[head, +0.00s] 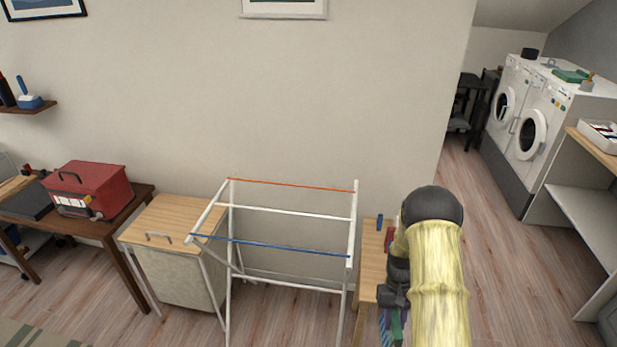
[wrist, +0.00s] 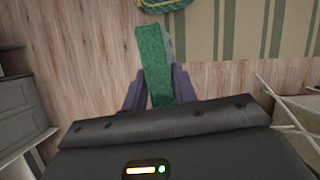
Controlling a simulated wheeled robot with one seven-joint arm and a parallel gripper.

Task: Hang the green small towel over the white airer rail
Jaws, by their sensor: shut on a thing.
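The airer stands in the middle of the head view with a white frame. Its white rail (head: 290,213) runs between an orange rail (head: 290,184) at the back and a blue rail (head: 275,245) at the front. My gripper (wrist: 158,92) is shut on the green small towel (wrist: 153,58), which sticks out past the fingers in the wrist view. In the head view a small part of the green towel (head: 397,325) shows low, right of the airer and apart from it. My own arm hides most of the gripper there.
A wooden-topped cabinet (head: 165,222) stands left of the airer, and a red toolbox (head: 88,188) sits on a table further left. A small wooden table (head: 371,265) is close on the airer's right. Washing machines (head: 530,125) stand at the far right. A striped rug (wrist: 245,30) lies on the floor.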

